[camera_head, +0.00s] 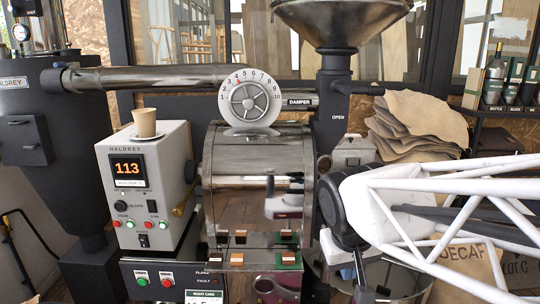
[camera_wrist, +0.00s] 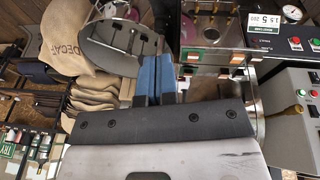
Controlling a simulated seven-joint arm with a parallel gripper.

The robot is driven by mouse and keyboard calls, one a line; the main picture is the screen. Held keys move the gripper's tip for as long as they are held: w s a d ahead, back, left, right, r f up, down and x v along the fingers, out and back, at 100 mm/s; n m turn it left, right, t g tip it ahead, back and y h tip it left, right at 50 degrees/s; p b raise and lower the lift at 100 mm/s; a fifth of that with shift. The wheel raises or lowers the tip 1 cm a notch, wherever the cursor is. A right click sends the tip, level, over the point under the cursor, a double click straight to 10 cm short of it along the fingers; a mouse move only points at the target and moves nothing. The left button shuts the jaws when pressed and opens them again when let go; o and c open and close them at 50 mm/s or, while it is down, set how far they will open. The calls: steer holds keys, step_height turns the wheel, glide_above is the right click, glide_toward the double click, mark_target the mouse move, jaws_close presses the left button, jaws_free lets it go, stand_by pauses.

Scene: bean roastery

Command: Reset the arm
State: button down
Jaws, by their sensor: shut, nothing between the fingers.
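My arm reaches in from the right in the head view, with its white lattice link and dark wrist joint in front of the roaster's right side. In the wrist view my gripper (camera_wrist: 158,62) shows two blue fingers side by side, shut with nothing between them. In the head view only a small part of the gripper shows low down, below the dark joint. The fingers point towards the round cooling tray (camera_wrist: 120,48) in the wrist view; I cannot tell how far above it they are.
The shiny roaster drum (camera_head: 255,175) stands left of my arm. A control box (camera_head: 150,190) reading 113 carries a paper cup (camera_head: 145,122). Stacked sacks (camera_head: 415,125) lie behind my arm, and a DECAF sack (camera_head: 465,262) sits below it. A bottle shelf (camera_head: 505,110) is at right.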

steer(key=s+d+f+m+y, duration=0.1)
steer(key=s+d, duration=0.3)
steer(key=s, duration=0.5)
steer(key=shift+s+f+m, duration=0.25)
steer(key=shift+f+m, duration=0.15)
steer(key=shift+f, duration=0.4)
